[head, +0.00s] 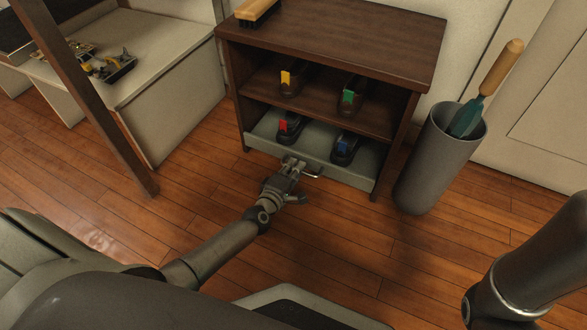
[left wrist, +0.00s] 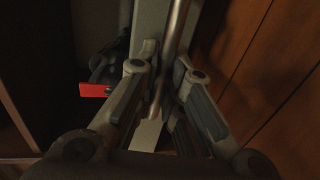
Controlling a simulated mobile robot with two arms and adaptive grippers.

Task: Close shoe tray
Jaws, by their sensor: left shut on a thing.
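The grey shoe tray (head: 341,173) is the low pull-out shelf of a dark wooden cabinet (head: 352,40). It sticks out a little past the cabinet front. A black shoe with a red tag (head: 288,128) and one with a blue tag (head: 346,149) rest on it. My left gripper (head: 294,166) is at the tray's front, shut on the tray's metal handle (head: 313,172). In the left wrist view the handle bar (left wrist: 174,40) runs between the fingers, with the red tag (left wrist: 94,90) to the left. My right gripper is out of view.
Shoes with a yellow tag (head: 289,82) and a green tag (head: 351,97) stand on the shelf above. A brush (head: 257,12) lies on the cabinet top. A grey bin (head: 438,160) holding a wooden-handled tool (head: 489,85) stands at the right. A white bench (head: 150,75) is at the left.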

